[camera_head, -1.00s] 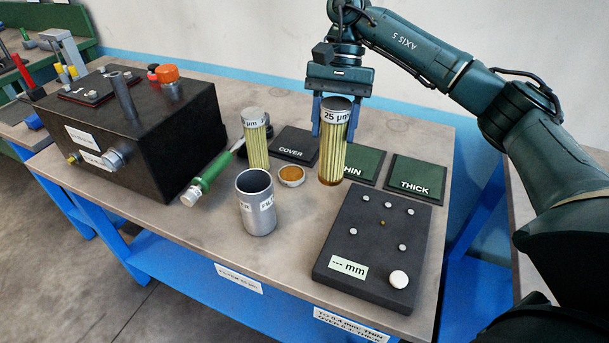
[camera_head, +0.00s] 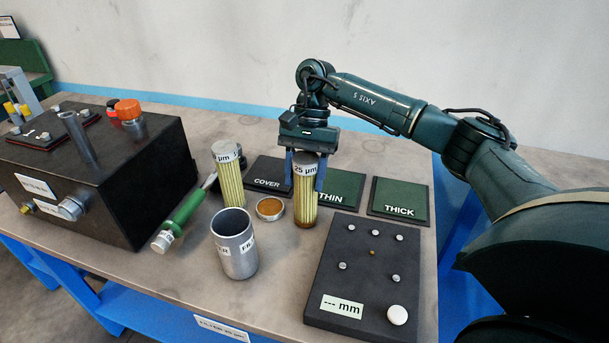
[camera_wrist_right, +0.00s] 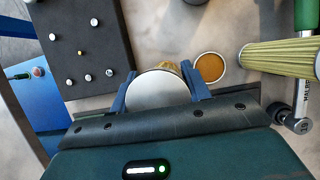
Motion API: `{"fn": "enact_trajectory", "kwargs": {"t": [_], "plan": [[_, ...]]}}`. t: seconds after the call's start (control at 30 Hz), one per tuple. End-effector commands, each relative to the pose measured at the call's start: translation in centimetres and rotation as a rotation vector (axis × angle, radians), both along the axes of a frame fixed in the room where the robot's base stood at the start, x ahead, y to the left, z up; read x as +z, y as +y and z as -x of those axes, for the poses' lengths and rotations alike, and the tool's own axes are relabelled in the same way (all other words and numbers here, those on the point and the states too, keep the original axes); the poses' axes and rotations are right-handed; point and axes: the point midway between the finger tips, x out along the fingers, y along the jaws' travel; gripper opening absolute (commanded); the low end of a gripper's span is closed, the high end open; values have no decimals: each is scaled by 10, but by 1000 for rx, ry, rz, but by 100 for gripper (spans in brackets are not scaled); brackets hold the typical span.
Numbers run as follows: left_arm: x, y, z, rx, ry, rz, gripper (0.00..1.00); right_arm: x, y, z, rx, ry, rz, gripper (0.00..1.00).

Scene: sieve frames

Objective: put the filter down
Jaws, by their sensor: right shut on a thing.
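The 25 µm filter (camera_head: 306,197) is an upright cylinder with yellow pleats, an amber base and a silver labelled cap. My right gripper (camera_head: 306,173) is above it, with its blue fingers shut on opposite sides of its upper end. In the right wrist view the round silver cap (camera_wrist_right: 160,91) sits between the fingers of the right gripper (camera_wrist_right: 161,87). The filter's base is at or very near the tabletop, between the THIN mat and the dark gauge plate; I cannot tell whether it touches. My left gripper is not in view.
A second pleated filter (camera_head: 229,180), an amber-faced disc (camera_head: 270,208) and an open metal cup (camera_head: 235,260) stand to the left. The gauge plate (camera_head: 340,270) is at the front right. Mats marked COVER (camera_head: 268,170), THIN (camera_head: 338,183) and THICK (camera_head: 399,194) lie behind.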

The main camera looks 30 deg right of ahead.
Motion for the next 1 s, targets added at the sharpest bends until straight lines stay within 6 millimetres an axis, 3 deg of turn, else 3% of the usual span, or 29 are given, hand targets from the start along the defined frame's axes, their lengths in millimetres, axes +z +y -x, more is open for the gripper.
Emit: {"fn": "enact_trajectory", "kwargs": {"t": [0.37, 0.4, 0.63, 1.0], "plan": [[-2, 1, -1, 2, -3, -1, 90, -9, 0, 0, 1, -2, 0, 24], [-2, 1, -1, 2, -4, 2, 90, -10, 0, 0, 2, -1, 0, 48], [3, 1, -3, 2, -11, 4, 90, -8, 0, 0, 1, -1, 1, 67], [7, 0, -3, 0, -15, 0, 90, -2, 0, -1, 1, -2, 0, 69]]}}
